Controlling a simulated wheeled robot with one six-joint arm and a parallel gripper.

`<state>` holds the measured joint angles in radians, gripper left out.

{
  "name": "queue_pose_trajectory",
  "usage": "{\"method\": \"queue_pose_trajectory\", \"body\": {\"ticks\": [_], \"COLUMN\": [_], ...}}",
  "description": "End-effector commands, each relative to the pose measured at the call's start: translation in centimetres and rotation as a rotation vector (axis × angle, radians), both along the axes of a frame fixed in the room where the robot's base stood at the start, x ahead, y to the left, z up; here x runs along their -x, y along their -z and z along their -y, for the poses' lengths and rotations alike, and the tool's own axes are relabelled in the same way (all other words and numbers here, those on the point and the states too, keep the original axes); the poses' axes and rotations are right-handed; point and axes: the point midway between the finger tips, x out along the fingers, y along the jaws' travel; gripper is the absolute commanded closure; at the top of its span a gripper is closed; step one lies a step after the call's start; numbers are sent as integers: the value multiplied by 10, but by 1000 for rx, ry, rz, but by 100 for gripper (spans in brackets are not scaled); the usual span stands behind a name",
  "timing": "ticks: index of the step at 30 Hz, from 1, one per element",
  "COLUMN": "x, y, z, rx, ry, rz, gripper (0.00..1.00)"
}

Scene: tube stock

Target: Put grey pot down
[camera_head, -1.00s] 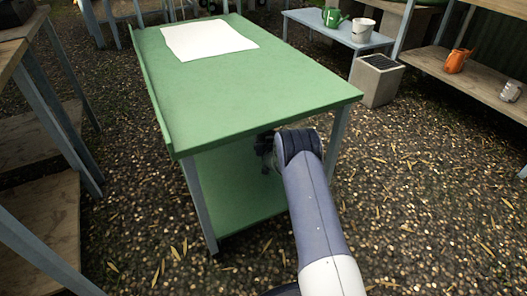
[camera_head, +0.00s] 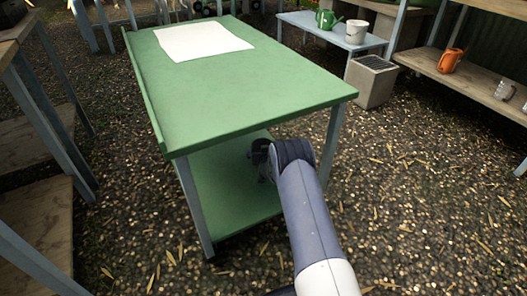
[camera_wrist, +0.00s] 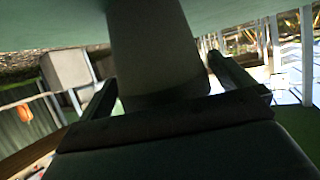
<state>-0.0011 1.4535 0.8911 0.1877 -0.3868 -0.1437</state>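The grey pot (camera_wrist: 155,45) fills the upper middle of the wrist view, between the two fingers of my gripper (camera_wrist: 165,88), which look shut on it. In the head view my gripper (camera_head: 262,160) is at the right edge of the green table, below tabletop height and over its lower shelf (camera_head: 225,185). The pot cannot be made out there; my wrist hides it. A green surface lies behind the pot at the top of the tilted wrist view. Whether the pot touches it cannot be told.
The green tabletop (camera_head: 240,90) is bare except for a white sheet (camera_head: 203,40). A table leg (camera_head: 330,143) stands just right of my wrist. A low bench (camera_head: 330,32) holds a green watering can and a white pot. A wooden shelf (camera_head: 480,88) carries an orange can.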

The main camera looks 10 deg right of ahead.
Motion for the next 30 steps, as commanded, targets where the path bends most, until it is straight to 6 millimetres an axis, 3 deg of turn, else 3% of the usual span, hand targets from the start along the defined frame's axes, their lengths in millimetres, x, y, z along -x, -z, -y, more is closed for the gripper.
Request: {"method": "queue_pose_trajectory", "body": {"ticks": [6, 11, 30], "x": [0, 12, 99], "y": [-3, -11, -46], "z": [0, -1, -8], "rx": [0, 0, 0], "ry": [0, 1, 0], "rz": [0, -1, -1], "gripper": [0, 0, 0]}}
